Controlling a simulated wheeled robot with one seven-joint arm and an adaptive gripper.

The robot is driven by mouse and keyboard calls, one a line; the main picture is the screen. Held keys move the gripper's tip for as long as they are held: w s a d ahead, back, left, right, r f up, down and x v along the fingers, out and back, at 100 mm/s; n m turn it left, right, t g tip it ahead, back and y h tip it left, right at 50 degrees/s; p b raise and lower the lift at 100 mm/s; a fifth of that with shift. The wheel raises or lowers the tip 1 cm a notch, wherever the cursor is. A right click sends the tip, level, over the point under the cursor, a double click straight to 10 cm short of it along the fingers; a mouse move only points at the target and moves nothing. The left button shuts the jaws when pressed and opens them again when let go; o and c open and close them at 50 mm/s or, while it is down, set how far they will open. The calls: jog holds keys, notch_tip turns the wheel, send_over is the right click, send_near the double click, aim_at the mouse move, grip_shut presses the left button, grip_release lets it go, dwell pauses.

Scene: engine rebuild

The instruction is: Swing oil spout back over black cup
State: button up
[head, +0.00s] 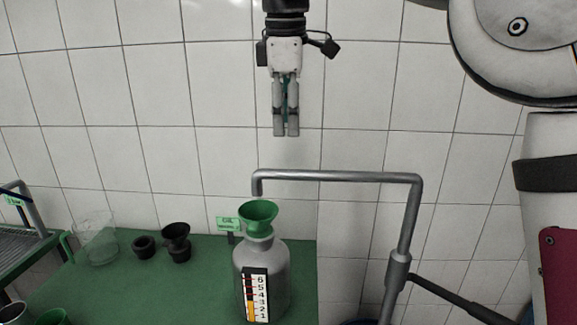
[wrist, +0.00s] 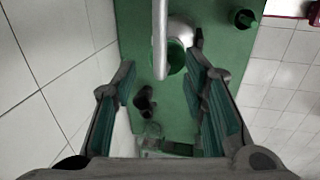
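The grey oil spout (head: 340,177) is a bent pipe on a post at the right; its downturned tip is over the green funnel (head: 258,216) in the grey oil jug (head: 245,262). In the wrist view the spout (wrist: 160,40) runs down from the top edge, over the funnel (wrist: 176,57). A small black cup (head: 144,248) and another black cup with a black funnel (head: 176,233) stand left of the jug; I cannot tell which is meant. My gripper (head: 286,134) points down, above the spout and apart from it. Its fingers (wrist: 163,115) are open and empty.
A black lever (head: 455,300) sticks out right from the spout's post. A clear jug (head: 97,240) with a green handle stands on the green bench (head: 212,290). A rack (head: 25,250) is at far left. A tiled wall (head: 160,90) is behind.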

aim_at(289, 170)
jog(key=f, duration=0.3)
jog(key=w+f, duration=0.1)
jog(key=f, duration=0.3)
jog(key=w+f+p, duration=0.1)
jog(key=f, duration=0.3)
jog(key=shift+w+d+f, duration=0.1)
jog(key=shift+f, duration=0.05)
grip_shut()
